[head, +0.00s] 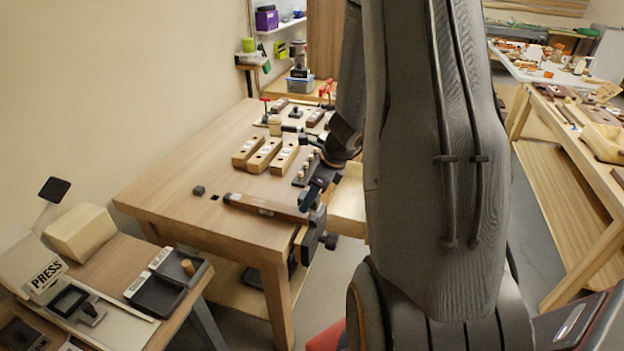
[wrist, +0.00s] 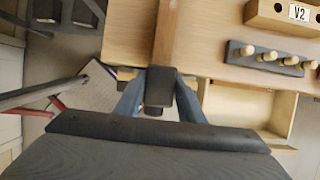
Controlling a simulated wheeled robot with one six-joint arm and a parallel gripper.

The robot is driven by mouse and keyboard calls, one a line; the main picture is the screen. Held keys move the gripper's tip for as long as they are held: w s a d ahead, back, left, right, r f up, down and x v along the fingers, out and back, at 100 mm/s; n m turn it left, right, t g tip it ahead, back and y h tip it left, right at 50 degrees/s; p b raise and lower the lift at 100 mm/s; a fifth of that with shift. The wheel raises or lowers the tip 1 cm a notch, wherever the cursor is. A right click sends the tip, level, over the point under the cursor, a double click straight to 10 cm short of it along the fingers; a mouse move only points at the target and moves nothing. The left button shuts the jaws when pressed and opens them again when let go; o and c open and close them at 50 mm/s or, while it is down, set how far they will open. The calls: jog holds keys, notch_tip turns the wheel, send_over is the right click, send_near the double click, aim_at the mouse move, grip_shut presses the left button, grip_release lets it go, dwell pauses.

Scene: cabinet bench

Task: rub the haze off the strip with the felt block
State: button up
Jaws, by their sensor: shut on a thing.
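The strip (head: 262,206) is a long, narrow brown bar lying along the bench's front edge, darker at its left end, with a small pale mark near the middle. In the wrist view the strip (wrist: 167,35) runs away from my gripper. My gripper (head: 312,192) is at the strip's right end. In the wrist view its blue fingers (wrist: 160,98) are shut on a dark block (wrist: 161,82), which I take as the felt block. The block is over or on the strip's near end; contact and the haze are not clear.
Several wooden blocks (head: 264,154) and a dark peg rack (wrist: 272,58) stand behind the strip. An open drawer (wrist: 240,105) juts from the bench front. Bench top left of the blocks is mostly clear.

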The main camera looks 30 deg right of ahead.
aim_at(303, 194)
jog(key=shift+r+p, duration=2.45)
jog(key=shift+r, duration=0.1)
